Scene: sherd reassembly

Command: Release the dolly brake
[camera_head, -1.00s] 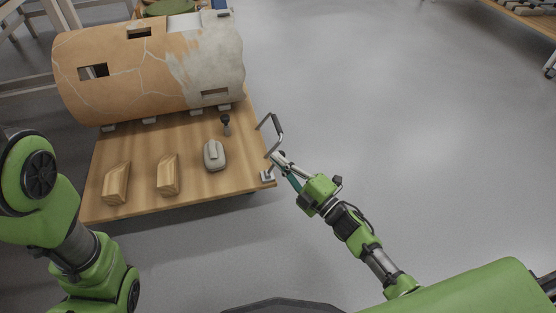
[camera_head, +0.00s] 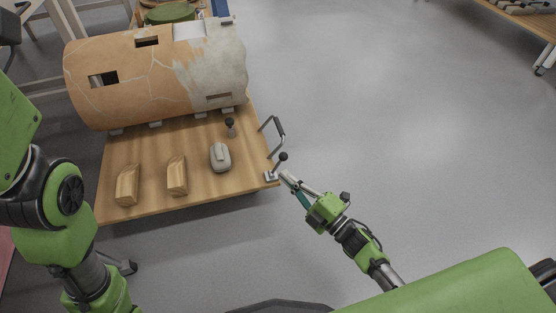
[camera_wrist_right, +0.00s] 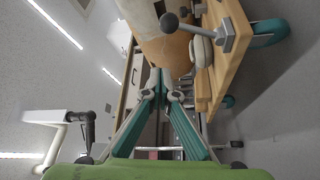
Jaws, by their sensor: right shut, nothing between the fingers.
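The dolly (camera_head: 215,185) is a wooden platform bearing a large cracked clay vessel (camera_head: 140,80). Its brake lever (camera_head: 277,168), with a black ball knob (camera_head: 283,156), stands tilted on a metal plate at the near right corner. In the right wrist view the knob (camera_wrist_right: 170,22) and lever bracket (camera_wrist_right: 228,40) show above the fingers. My right gripper (camera_head: 286,177) is shut and empty, just right of and below the lever, apparently apart from it; its teal fingers meet in the wrist view (camera_wrist_right: 160,75). My left arm is at the left; its gripper is not in view.
A push handle (camera_head: 278,128) rises from the dolly's right edge. Two wooden wedges (camera_head: 127,185) (camera_head: 177,175), a grey rounded block (camera_head: 220,157) and a small dark-knobbed item (camera_head: 230,127) lie on the platform. Teal-edged wheels (camera_wrist_right: 268,35) show in the wrist view.

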